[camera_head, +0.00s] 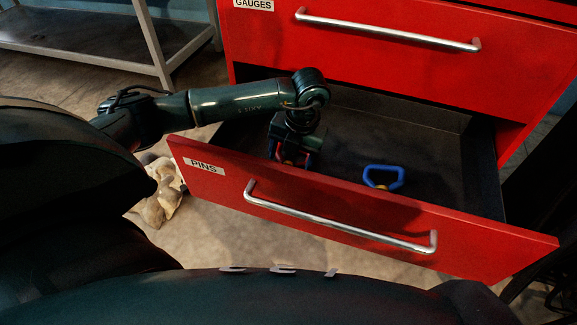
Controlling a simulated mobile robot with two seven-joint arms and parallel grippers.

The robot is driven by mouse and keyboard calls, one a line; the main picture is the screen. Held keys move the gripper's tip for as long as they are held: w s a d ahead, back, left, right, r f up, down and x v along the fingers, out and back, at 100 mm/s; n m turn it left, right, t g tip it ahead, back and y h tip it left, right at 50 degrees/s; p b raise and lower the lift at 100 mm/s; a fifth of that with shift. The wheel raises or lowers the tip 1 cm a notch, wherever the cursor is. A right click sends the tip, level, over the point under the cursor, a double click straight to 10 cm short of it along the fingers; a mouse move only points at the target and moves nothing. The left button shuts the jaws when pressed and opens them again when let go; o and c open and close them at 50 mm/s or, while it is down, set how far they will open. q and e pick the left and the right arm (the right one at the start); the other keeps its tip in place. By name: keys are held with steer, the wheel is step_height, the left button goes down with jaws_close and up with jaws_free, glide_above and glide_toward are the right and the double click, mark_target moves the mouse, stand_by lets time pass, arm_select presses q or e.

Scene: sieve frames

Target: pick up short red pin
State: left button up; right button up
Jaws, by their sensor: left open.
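My left arm reaches in from the left over the open drawer labelled PINS (340,218). My left gripper (291,158) points down inside the drawer, near its front wall. It is open. A small patch of red (277,151) shows at the gripper's left side, low down. It may be the short red pin, but the gripper and the drawer front hide most of it. A bit of blue shows at the gripper's right side, and I cannot tell what it belongs to. My right gripper is not in view.
A blue loop handle with a yellow part (383,177) lies in the drawer, right of the gripper. The drawer floor around it is clear. A closed red drawer labelled GAUGES (400,70) is above. A grey metal shelf (85,40) stands at the back left.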

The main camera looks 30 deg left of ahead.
arm_select(q)
steer(key=shift+a+f, duration=0.1)
steer(key=shift+f, duration=0.8)
steer(key=shift+c, duration=0.2)
steer(key=shift+r, duration=0.1)
jaws_close()
